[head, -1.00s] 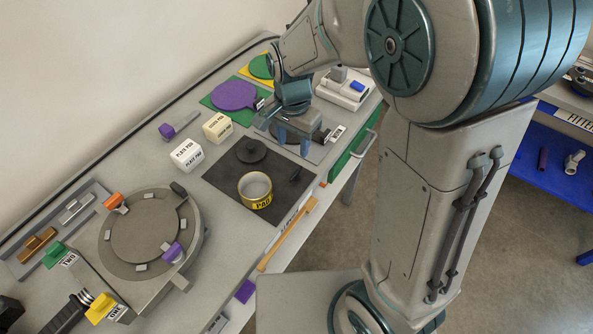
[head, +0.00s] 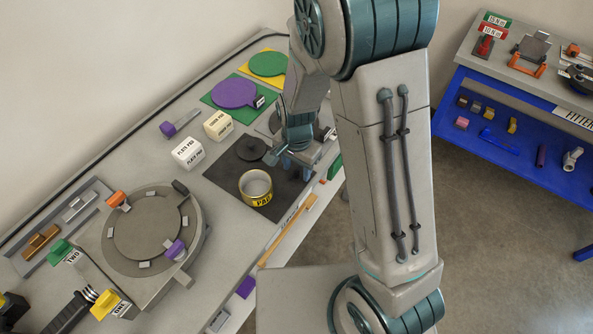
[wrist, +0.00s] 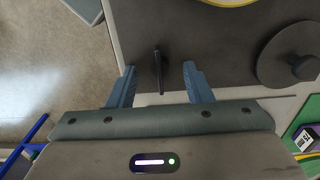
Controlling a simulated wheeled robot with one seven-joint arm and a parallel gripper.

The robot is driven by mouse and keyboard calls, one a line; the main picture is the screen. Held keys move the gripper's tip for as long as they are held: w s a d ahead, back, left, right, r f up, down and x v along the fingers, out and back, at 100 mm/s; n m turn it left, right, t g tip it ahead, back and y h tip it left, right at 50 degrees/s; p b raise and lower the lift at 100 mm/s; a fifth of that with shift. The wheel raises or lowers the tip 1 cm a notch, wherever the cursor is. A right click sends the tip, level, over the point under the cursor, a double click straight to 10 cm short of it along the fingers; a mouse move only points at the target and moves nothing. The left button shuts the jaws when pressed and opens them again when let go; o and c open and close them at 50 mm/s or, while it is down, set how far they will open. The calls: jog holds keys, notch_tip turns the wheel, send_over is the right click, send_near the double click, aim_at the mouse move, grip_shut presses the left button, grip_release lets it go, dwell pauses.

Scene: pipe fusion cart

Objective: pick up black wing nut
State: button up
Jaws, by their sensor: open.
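The black wing nut (wrist: 157,68) shows edge-on in the wrist view as a thin dark upright shape on the dark mat (wrist: 215,45). My gripper (wrist: 159,72) is open, its two blue fingers on either side of the wing nut in the picture, with clear gaps on both sides. I cannot tell how far the fingertips are above the mat. In the head view, my gripper (head: 306,170) is over the right part of the mat (head: 222,180) and hides the wing nut.
A yellow-banded tin marked PAD (head: 256,188) stands on the mat. A black knobbed disc (head: 251,149) lies behind it and also shows in the wrist view (wrist: 292,58). An orange-tan bar (head: 288,230) runs along the bench's front edge.

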aim_at(299, 172)
grip_shut()
jog(key=shift+r, duration=0.1)
jog(key=shift+r, duration=0.4)
jog(key=r, duration=0.2)
jog(key=r+b, duration=0.1)
jog(key=shift+s+d+r, duration=0.15)
jog(key=shift+d+r, duration=0.1)
jog(key=s+d+r+b, duration=0.1)
jog(key=s+d+r, duration=0.5)
jog(key=s+d, duration=0.1)
jog(key=shift+d+r, duration=0.25)
jog(key=shift+d, duration=0.55)
